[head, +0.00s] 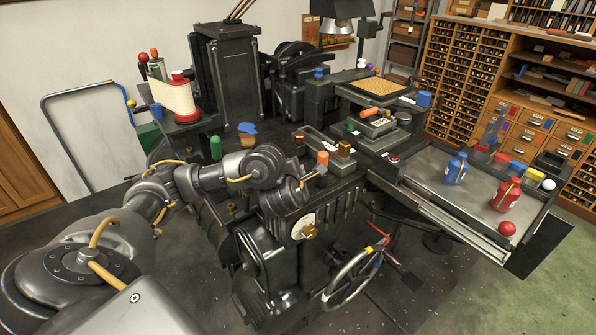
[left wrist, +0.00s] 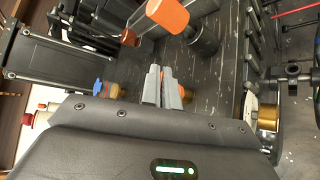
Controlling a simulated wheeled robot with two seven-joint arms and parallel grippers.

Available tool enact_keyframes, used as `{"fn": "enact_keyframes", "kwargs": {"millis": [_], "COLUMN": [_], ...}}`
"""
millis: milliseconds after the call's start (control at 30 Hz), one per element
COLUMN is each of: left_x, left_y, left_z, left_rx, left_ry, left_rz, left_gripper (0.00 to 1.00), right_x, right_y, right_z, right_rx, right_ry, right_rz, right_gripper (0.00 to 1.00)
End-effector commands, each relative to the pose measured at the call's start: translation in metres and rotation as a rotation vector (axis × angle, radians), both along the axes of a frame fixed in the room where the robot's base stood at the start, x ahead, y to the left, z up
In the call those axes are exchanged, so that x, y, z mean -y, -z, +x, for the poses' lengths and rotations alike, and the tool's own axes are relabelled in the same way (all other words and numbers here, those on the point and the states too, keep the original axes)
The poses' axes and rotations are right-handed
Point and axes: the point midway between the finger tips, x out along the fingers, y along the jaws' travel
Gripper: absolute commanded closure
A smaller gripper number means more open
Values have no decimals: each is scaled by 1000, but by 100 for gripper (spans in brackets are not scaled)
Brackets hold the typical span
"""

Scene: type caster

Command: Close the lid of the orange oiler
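The orange oiler (head: 322,158) stands on the front part of the dark machine, just above my left gripper (head: 313,174) in the head view. In the left wrist view an orange cylindrical part (left wrist: 167,15) shows at the top, beside a dark round post. A second orange end is to its lower left. I cannot tell for certain which part is the lid. My left gripper's fingers (left wrist: 162,86) are close together and look shut, with no object clearly between them. Bits of orange show behind them, partly hidden. My right gripper is not in view.
A brass knob (head: 310,231) and a handwheel (head: 353,279) are below on the machine's front. A green-topped part (head: 215,147) stands to the left. A pulled-out tray (head: 425,183) on the right holds a blue bottle (head: 456,168) and a red bottle (head: 506,194).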

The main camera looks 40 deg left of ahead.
Motion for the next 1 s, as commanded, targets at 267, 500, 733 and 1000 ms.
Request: {"fn": "enact_keyframes", "kwargs": {"millis": [267, 500, 733, 1000], "left_x": [6, 7, 8, 8], "left_y": [15, 22, 25, 25], "left_z": [-1, -2, -2, -2], "left_rx": [55, 95, 114, 119], "left_ry": [2, 0, -2, -1], "left_rz": [178, 310, 377, 398], "left_gripper": [100, 100, 100, 100], "right_x": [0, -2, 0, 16], "right_y": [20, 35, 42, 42], "right_z": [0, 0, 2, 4], "right_rx": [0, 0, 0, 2], "right_ry": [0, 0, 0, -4], "right_rz": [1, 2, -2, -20], "right_gripper": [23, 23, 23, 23]}}
